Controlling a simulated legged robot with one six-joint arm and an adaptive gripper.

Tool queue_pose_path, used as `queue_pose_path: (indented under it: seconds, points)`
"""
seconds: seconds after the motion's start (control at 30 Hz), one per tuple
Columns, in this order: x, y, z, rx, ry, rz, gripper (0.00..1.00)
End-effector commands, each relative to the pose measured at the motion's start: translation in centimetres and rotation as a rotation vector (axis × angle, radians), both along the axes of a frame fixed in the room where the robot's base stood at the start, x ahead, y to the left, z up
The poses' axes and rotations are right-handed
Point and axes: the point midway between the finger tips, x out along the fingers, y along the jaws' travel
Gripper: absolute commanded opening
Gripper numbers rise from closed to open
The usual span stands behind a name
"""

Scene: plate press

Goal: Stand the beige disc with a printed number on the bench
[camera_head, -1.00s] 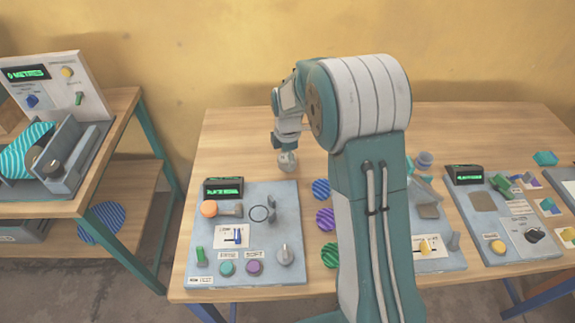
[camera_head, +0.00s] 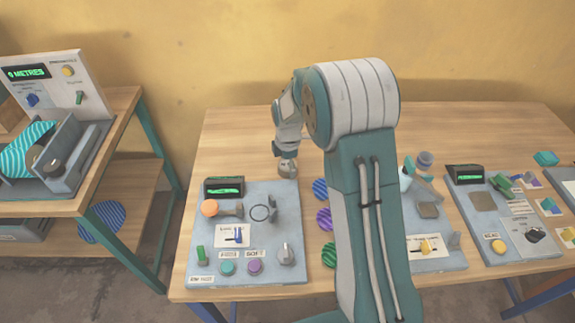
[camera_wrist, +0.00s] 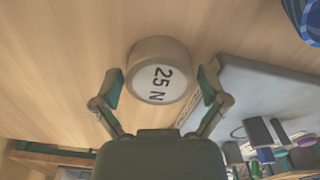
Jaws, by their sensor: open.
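The beige disc (camera_wrist: 159,70) is thick and round, with a white face printed "25 N" turned toward the wrist camera. It rests on the wooden bench (camera_wrist: 60,60). My gripper (camera_wrist: 161,88) is open, with one fingertip on each side of the disc. I cannot tell whether the fingers touch it. In the head view my gripper (camera_head: 287,157) is low over the bench behind the left control panel, and the disc there is small and hard to separate from the fingers.
The left control panel (camera_head: 210,271) has a display, knobs and buttons, close in front of my gripper. Striped discs (camera_head: 320,188) lie to its right. More panels (camera_head: 525,260) stand farther right. The bench's back left is clear. A side table (camera_head: 120,104) stands left.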

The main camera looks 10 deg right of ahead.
Motion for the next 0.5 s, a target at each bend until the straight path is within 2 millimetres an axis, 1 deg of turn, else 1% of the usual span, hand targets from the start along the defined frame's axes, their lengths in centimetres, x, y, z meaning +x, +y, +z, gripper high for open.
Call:
queue_pose_path:
  seconds: [0.07, 0.17, 0.5]
  points:
    - [0.1, 0.0, 0.6, 0.0, -0.002, 0.0, 0.94]
    - [0.1, 0.0, 2.0, 0.0, -0.005, 0.0, 0.94]
    - [0.1, 0.0, 9.0, 0.0, -0.005, 0.0, 0.94]
